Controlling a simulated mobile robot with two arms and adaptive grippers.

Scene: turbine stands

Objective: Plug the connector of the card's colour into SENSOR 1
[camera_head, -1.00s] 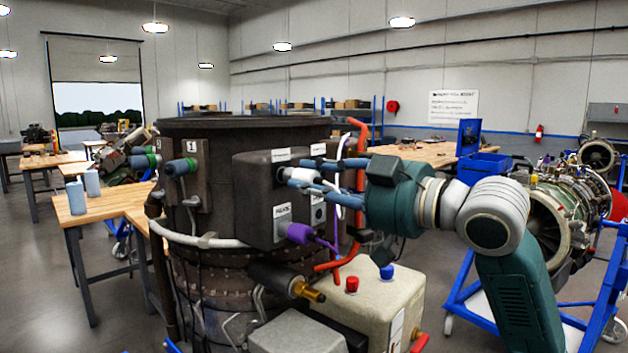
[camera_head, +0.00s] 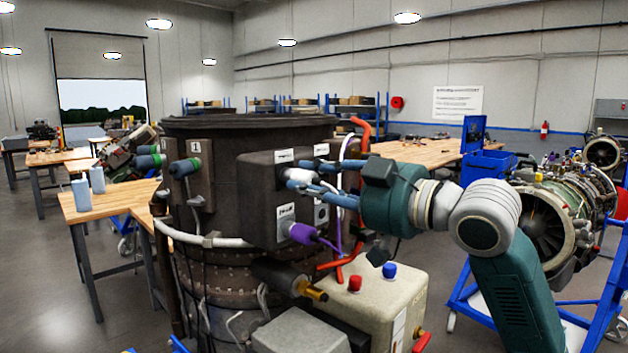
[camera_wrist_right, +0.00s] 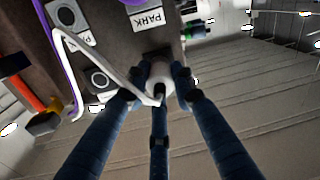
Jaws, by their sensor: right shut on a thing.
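My right gripper (camera_head: 312,185) has blue-grey fingers and is shut on a white connector (camera_head: 297,174). It holds the connector at the upper left of the dark box's (camera_head: 260,200) front face, below a white label (camera_head: 284,155). In the right wrist view the white connector (camera_wrist_right: 160,78) sits between the fingers, its nose against or close to a dark port; I cannot tell whether it is seated. A purple connector (camera_head: 302,233) sits at the box's lower label (camera_head: 286,211). Labels reading PARK (camera_wrist_right: 147,18) show in the wrist view. I see no coloured card. My left gripper is not in view.
Red hoses (camera_head: 360,135) and a purple cable hang right of the box. A beige box (camera_head: 375,300) with red and blue knobs stands below my right arm.

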